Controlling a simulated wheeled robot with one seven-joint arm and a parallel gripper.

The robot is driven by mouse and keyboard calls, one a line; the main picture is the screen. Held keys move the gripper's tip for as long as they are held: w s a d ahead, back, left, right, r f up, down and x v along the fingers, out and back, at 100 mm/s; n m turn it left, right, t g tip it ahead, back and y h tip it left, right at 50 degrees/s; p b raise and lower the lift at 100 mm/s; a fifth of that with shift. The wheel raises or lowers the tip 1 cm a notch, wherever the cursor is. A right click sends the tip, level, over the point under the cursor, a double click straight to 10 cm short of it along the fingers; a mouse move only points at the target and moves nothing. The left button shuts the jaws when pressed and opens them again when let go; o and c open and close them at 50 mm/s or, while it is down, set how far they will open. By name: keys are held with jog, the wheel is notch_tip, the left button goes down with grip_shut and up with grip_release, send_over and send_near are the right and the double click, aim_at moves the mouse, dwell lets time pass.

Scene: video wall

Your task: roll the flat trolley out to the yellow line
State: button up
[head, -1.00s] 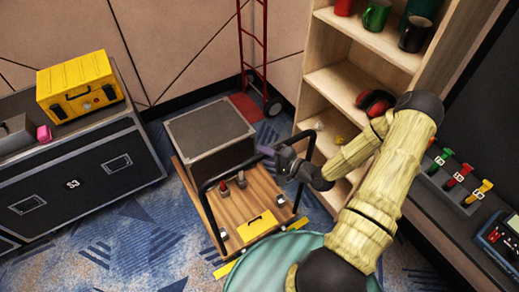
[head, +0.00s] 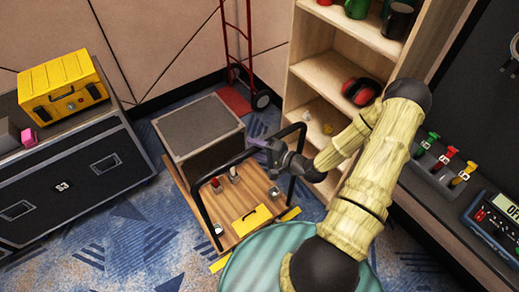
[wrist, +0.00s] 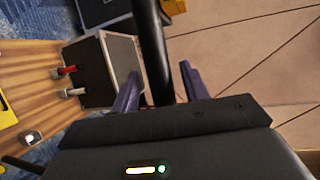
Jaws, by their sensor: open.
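The flat trolley (head: 222,207) has a wooden deck and a black push handle (head: 205,216). It stands on the carpet and carries a grey-black case (head: 199,129) at its far end. The yellow line (head: 219,265) shows on the floor at the trolley's near edge, on both sides of it; the middle is hidden by the trolley. My gripper (head: 262,147) is at the handle's top bar. In the wrist view the bar (wrist: 153,45) runs between the two purple fingers of my open gripper (wrist: 160,82). I cannot tell whether either finger touches it.
A black flight case (head: 75,190) with a yellow toolbox (head: 62,85) stands at the left. A wooden shelf (head: 300,95) rises close on the right, with a red hand truck (head: 236,60) behind. A teal round surface (head: 262,262) is at the front. Carpet is free at front left.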

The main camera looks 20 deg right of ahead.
jog(key=b+v, duration=0.1)
jog(key=v, duration=1.6)
jog(key=shift+s+d, duration=0.2)
